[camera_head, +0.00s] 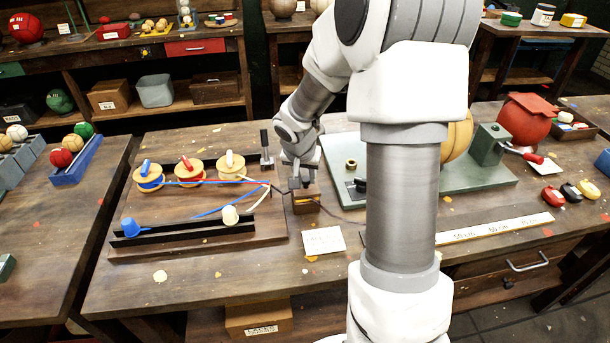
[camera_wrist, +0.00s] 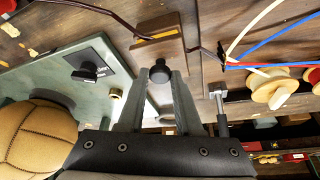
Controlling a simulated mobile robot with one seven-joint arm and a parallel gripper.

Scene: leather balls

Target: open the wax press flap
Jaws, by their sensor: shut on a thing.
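The wax press is a small brown wooden block (camera_head: 306,206) on the bench, with a yellow-orange strip showing on it. In the wrist view the block (camera_wrist: 157,52) lies just beyond my fingertips. A black round knob (camera_wrist: 160,71) sits between my two fingers, at the block's near side. My gripper (camera_head: 298,182) points down over the block and is shut on this knob; it also shows in the wrist view (camera_wrist: 162,78). The flap itself is mostly hidden by my gripper, and I cannot tell its angle. A dark cord (camera_wrist: 110,15) runs by the block.
A spool board (camera_head: 190,235) with red, blue and white cords lies left of the press. A black-handled post (camera_head: 266,148) stands close behind it. To the right are a green plate (camera_head: 340,160), a stitched tan ball (camera_wrist: 35,140) and a ruler (camera_head: 500,228). A paper card (camera_head: 323,240) lies in front.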

